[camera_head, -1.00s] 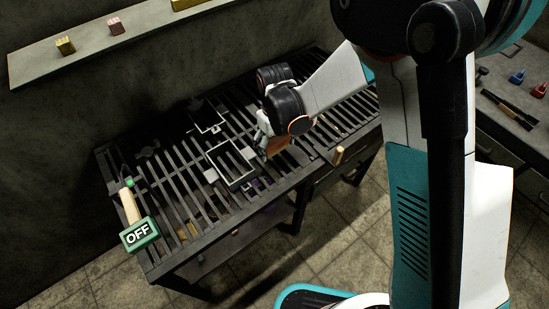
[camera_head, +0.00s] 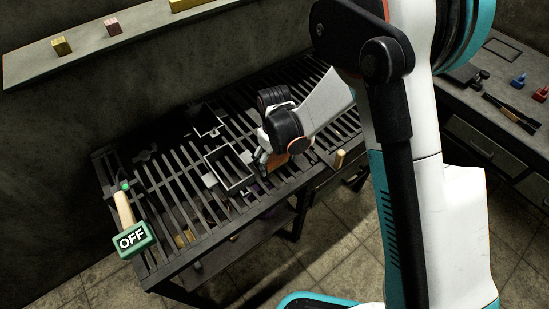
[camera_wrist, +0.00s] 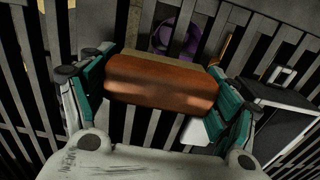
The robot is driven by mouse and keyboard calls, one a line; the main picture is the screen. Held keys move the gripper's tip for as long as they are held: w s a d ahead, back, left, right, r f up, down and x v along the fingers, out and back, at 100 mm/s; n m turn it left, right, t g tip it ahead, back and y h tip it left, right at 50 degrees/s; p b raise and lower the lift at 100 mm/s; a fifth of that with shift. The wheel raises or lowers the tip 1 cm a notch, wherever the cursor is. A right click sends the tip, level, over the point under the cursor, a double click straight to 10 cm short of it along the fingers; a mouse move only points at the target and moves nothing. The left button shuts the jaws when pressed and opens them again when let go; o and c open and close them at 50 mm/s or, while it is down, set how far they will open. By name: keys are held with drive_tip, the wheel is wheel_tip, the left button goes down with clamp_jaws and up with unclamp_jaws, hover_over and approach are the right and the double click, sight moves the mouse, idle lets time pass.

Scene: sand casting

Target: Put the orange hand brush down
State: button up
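The orange hand brush (camera_wrist: 160,96) lies across between the two teal-padded fingers of my gripper (camera_wrist: 158,92) in the wrist view, with a tan bristle strip along its far side. The pads meet both ends of the brush, so my gripper is shut on it. In the head view, my gripper (camera_head: 266,157) points down low over the slatted grate table (camera_head: 180,185), and the brush (camera_head: 277,161) shows partly behind it. I cannot tell whether the brush touches the slats.
A grey rectangular frame (camera_head: 230,168) lies on the grate just left of my gripper, with another frame (camera_head: 207,122) behind it. A green OFF switch (camera_head: 132,239) is at the front left. A purple object (camera_wrist: 180,40) shows below the slats. A side counter (camera_head: 480,105) holds tools.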

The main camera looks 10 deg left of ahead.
drive_tip(key=shift+o, duration=0.9)
drive_tip(key=shift+r, duration=0.1)
wheel_tip(320, 180, up, 12)
drive_tip(key=p, duration=0.4)
drive_tip(key=shift+p, duration=0.3)
drive_tip(key=shift+d, duration=0.1)
